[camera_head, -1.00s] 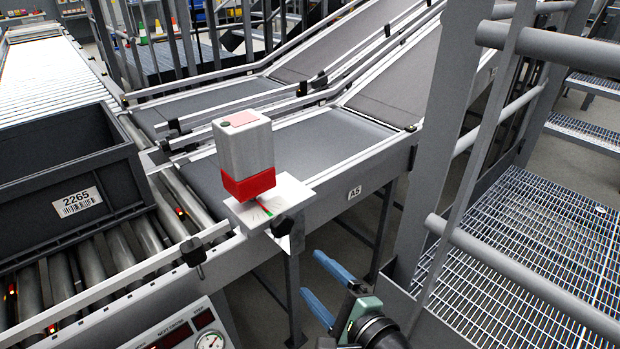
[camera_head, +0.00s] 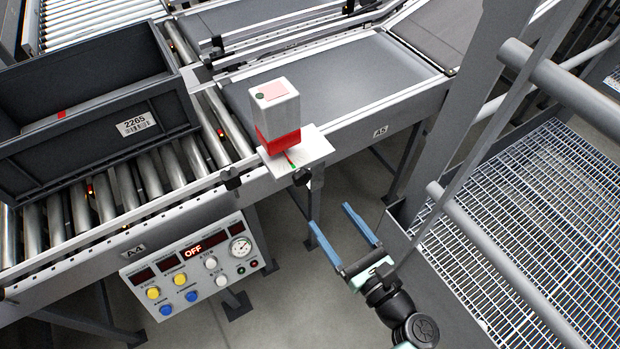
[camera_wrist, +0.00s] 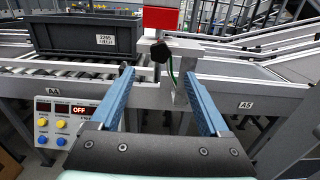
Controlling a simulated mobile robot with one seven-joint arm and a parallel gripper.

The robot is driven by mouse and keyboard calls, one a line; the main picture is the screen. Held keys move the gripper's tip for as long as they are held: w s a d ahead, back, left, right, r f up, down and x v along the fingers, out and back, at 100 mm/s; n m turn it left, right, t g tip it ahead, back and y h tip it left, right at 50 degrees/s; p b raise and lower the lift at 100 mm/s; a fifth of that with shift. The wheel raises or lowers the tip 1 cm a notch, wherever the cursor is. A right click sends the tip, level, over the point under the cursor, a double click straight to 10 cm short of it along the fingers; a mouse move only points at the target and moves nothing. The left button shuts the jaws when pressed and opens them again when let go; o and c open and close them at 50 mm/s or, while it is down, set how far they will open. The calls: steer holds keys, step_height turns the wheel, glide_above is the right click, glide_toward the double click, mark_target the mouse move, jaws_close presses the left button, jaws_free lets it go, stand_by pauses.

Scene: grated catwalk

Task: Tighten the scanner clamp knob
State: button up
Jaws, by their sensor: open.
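The scanner (camera_head: 277,110) is a pale box with a red lower band, standing on a small white plate (camera_head: 316,148) at the conveyor's side. A black clamp knob (camera_head: 302,176) sits under the plate's front edge. In the wrist view the knob (camera_wrist: 160,52) shows below the scanner's red part (camera_wrist: 161,19), between and beyond my fingers. My gripper (camera_head: 333,229) is open and empty, its two blue fingers pointing toward the conveyor, below and right of the knob and apart from it. In the wrist view my gripper (camera_wrist: 162,84) has a wide gap between its fingers.
A dark tote (camera_head: 90,120) labelled 2265 sits on the rollers at left. A control panel (camera_head: 190,265) reading OFF hangs below the conveyor. Another black knob (camera_head: 231,179) is on the rail. Grey railing posts and grating (camera_head: 560,200) stand close on the right.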

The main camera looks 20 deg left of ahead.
mark_target(304, 180)
steer(key=x, duration=1)
steer(key=shift+w, duration=0.1)
jaws_close()
